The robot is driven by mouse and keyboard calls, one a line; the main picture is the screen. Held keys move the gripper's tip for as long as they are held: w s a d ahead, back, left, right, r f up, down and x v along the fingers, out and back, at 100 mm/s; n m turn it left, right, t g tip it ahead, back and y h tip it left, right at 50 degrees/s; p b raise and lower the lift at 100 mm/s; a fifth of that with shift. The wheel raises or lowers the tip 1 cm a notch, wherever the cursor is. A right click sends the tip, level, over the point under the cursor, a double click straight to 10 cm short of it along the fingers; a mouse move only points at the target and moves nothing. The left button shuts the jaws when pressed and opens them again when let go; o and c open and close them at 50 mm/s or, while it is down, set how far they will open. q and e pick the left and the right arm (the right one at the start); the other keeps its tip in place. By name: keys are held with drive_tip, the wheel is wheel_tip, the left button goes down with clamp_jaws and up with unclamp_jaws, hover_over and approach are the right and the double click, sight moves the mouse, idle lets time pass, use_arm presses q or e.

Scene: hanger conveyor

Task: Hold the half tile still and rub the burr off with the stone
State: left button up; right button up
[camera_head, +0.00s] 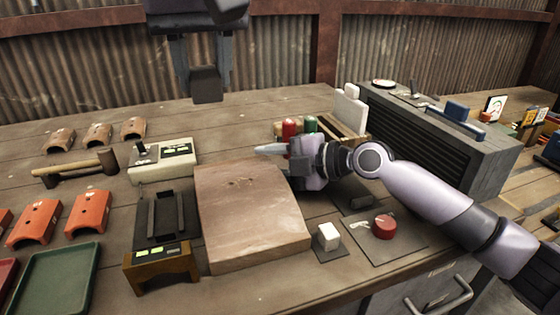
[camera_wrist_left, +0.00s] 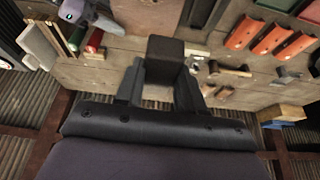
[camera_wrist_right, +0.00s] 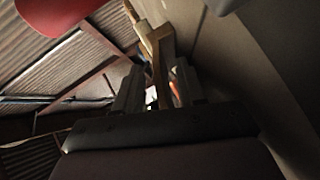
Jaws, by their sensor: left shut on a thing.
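My left gripper (camera_head: 205,68) hangs high at the top of the head view, shut on a dark block (camera_head: 207,85) that looks like the stone. The block also shows between the fingers in the left wrist view (camera_wrist_left: 165,60). Orange-red half tiles (camera_head: 88,212) (camera_head: 35,222) lie at the left, and several browner ones (camera_head: 98,135) lie behind them. I cannot make out a burr on any. My right gripper (camera_head: 284,152) is beside the far right of the wooden block. In the right wrist view its fingers (camera_wrist_right: 158,90) stand apart with nothing held between them.
The wide wooden block (camera_head: 250,215) has a bare top. A white cube (camera_head: 328,236) and red button (camera_head: 384,226) are right.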

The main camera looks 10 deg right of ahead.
clamp_jaws()
idle(1.4)
